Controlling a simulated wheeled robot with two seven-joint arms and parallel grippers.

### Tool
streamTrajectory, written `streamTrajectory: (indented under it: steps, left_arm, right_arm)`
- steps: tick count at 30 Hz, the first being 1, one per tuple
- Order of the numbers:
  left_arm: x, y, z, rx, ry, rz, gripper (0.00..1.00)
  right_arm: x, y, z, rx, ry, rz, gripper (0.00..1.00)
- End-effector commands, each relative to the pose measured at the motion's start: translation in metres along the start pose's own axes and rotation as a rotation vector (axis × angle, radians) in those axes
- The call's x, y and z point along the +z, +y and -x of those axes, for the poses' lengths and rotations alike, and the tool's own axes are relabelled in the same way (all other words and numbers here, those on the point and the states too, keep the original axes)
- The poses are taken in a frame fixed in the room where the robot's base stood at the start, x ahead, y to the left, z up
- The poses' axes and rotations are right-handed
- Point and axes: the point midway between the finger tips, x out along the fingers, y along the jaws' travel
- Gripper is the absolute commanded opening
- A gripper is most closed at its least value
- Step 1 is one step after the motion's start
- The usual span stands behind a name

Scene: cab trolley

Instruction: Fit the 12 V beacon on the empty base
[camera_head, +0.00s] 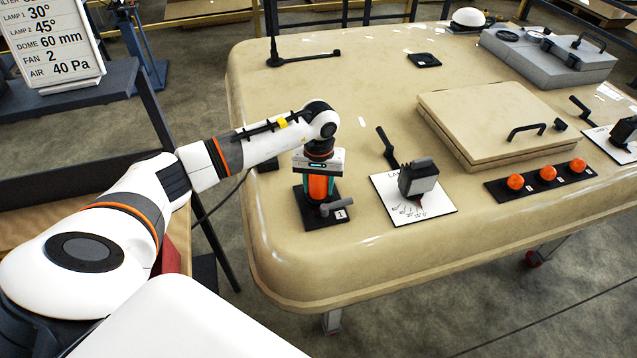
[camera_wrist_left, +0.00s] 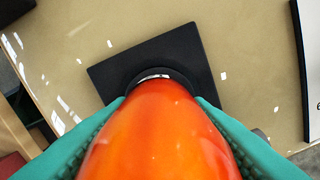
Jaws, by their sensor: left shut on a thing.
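My left gripper (camera_head: 317,180) is shut on an orange beacon (camera_head: 318,188), held upright over a black square base (camera_head: 325,219) near the table's front left corner. In the left wrist view the teal fingers grip both sides of the orange beacon (camera_wrist_left: 158,135). Its dark lower end is over the middle of the black base (camera_wrist_left: 190,70); I cannot tell whether it is fully seated. The base has a small lever and a label marked 1 (camera_head: 340,214). The beacon's voltage marking does not show. My right gripper is not in view.
A lamp on a white angle card (camera_head: 413,197) stands right of the base. Three orange knobs on a black strip (camera_head: 540,179), a beige hatch with a handle (camera_head: 490,120) and a grey case (camera_head: 550,55) are farther right. A sign (camera_head: 50,45) stands at upper left.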

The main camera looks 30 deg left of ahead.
Motion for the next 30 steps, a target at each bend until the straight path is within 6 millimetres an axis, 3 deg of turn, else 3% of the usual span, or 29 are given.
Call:
streamTrajectory:
  steps: [30]
  left_arm:
    - [0.0002,-0.0001,-0.0040,0.000,-0.001,0.000,0.17]
  right_arm:
    - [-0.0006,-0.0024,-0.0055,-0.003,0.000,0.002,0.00]
